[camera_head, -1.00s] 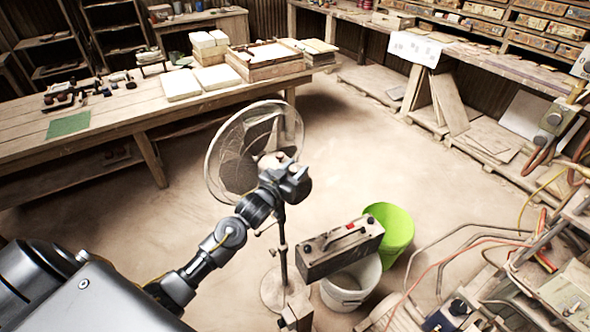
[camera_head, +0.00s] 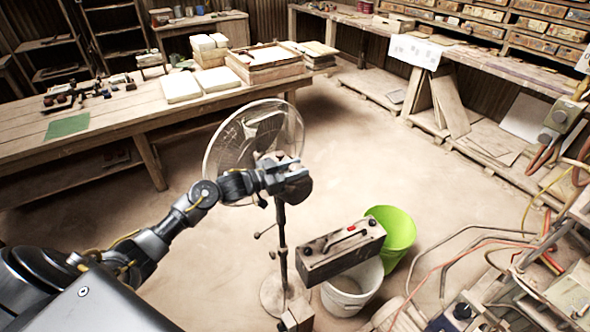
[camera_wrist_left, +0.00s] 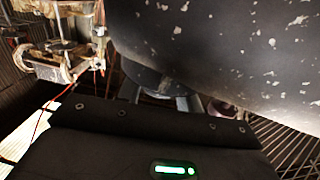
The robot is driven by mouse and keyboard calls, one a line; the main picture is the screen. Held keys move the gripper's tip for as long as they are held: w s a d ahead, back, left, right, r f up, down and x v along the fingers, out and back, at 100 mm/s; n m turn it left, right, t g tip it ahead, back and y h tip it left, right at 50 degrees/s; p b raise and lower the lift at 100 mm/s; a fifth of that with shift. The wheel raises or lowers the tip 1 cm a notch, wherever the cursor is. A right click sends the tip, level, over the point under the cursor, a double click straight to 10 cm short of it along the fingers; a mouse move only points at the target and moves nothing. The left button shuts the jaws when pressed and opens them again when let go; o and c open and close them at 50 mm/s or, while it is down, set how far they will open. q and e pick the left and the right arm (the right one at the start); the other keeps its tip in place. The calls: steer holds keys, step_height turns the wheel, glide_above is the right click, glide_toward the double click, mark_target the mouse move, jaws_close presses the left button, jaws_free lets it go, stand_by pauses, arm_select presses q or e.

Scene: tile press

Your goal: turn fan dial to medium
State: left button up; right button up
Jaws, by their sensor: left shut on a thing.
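The standing fan has a wire cage (camera_head: 222,160), a dark motor housing (camera_head: 304,188) and a thin pole (camera_head: 282,240). My left gripper (camera_head: 293,171) is at the motor housing on the fan's near side. In the left wrist view the chipped dark housing (camera_wrist_left: 225,45) fills the upper right. A dark round knob, which looks like the fan dial (camera_wrist_left: 147,80), sits under it at the jaws. My left gripper is shut on it. The dial's marks and setting cannot be read, and the gripper hides it in the head view.
A grey box with a handle (camera_head: 340,250) stands close right of the pole, by a white bucket (camera_head: 350,296) and a green bucket (camera_head: 400,235). A long wooden workbench (camera_head: 110,125) is behind at left. Hoses and cables lie at right. The middle floor is open.

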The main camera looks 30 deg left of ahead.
stand_by(0.3)
arm_select(q)
steer(key=o, duration=1)
steer(key=shift+s+a+f, duration=0.1)
steer(key=shift+s+a, duration=0.2)
steer(key=shift+s, duration=0.05)
steer(key=shift+b+v, duration=1.6)
steer(key=shift+v, duration=3.35)
